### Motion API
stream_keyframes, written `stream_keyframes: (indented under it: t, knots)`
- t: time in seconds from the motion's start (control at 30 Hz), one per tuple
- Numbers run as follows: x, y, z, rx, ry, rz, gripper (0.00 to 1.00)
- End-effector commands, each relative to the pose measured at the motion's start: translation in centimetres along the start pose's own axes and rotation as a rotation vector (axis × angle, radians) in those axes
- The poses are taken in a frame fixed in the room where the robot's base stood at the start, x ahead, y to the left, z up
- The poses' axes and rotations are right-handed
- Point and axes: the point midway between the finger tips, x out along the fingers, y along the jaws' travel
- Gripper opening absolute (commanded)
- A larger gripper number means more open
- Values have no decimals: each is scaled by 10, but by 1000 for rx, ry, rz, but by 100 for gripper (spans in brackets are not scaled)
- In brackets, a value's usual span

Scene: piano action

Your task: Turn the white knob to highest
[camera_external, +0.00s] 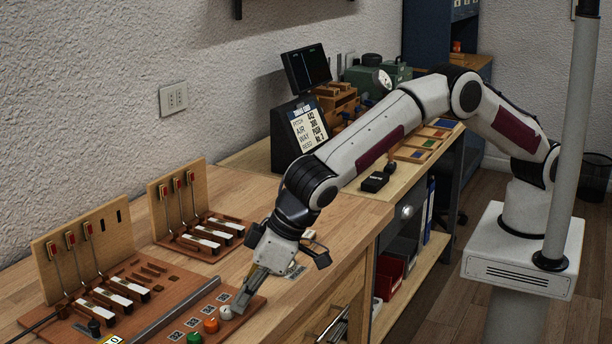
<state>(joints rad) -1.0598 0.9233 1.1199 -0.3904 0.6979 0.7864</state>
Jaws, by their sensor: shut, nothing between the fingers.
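The white knob (226,312) sits on the front right part of the brown board, at the end of a row with an orange knob (211,325) and a green knob (194,338). My gripper (238,306) points down and left, its fingers shut and empty. Its fingertips are right beside the white knob and overlap its right side in the picture; I cannot tell whether they touch it. The setting of the knob is too small to read.
A metal rail (176,311) runs behind the knobs. Wooden hammer stands (90,245) rise at the left. A display (306,127) stands on the bench further back.

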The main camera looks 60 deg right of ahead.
Motion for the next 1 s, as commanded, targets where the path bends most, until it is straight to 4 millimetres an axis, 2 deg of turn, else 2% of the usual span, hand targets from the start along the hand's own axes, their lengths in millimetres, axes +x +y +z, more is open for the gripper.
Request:
stream_keyframes:
  t: [1.0]
  knots:
    - [2, -4, 5, -3, 0, -1, 0]
